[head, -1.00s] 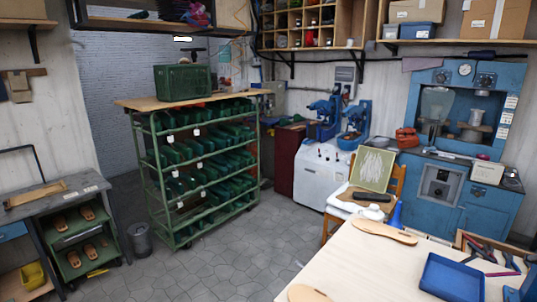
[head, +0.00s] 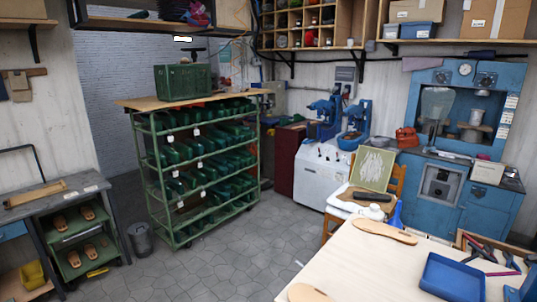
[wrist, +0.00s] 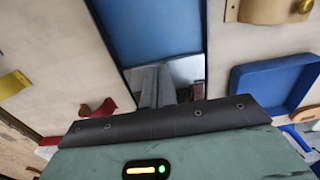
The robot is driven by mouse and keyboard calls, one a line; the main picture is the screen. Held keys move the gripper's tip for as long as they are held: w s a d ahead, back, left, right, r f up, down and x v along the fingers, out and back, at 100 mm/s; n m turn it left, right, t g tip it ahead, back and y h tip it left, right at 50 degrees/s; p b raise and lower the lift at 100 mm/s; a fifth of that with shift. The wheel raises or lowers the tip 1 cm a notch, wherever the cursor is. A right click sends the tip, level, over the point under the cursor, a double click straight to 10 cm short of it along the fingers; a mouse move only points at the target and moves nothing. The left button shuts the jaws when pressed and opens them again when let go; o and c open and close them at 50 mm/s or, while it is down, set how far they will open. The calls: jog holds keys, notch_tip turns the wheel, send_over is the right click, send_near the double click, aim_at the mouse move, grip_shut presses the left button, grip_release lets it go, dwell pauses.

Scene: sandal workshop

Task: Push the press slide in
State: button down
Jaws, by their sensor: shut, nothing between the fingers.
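In the wrist view, my gripper (wrist: 158,88) is shut, with its narrow grey fingers together and nothing held. A flat blue surface with dark edges (wrist: 160,30) runs between pale boards ahead of it. A shiny metal plate (wrist: 185,72) lies at the near end of this blue surface, behind the fingers. These may be parts of the press slide, but I cannot tell for sure. Whether the fingertips touch the plate is unclear. In the head view, I cannot make out the gripper or identify the slide.
A pale worktable (head: 365,260) holds a blue tray (head: 452,277) and wooden sole shapes (head: 384,232). An open box of tools (head: 490,250) is at its right. A chair stands behind the table. A green rack (head: 200,165) stands left of centre, with clear floor in front.

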jog(key=shift+f+b, duration=1.95)
jog(key=shift+f, duration=0.35)
jog(key=shift+d+r, duration=0.1)
jog(key=shift+w, duration=0.1)
jog(key=shift+r, duration=0.1)
notch_tip(320, 180, up, 7)
jog(key=p, duration=0.5)
jog(key=shift+s+a, duration=0.2)
jog(key=shift+s, duration=0.05)
jog(key=shift+s, duration=0.1)
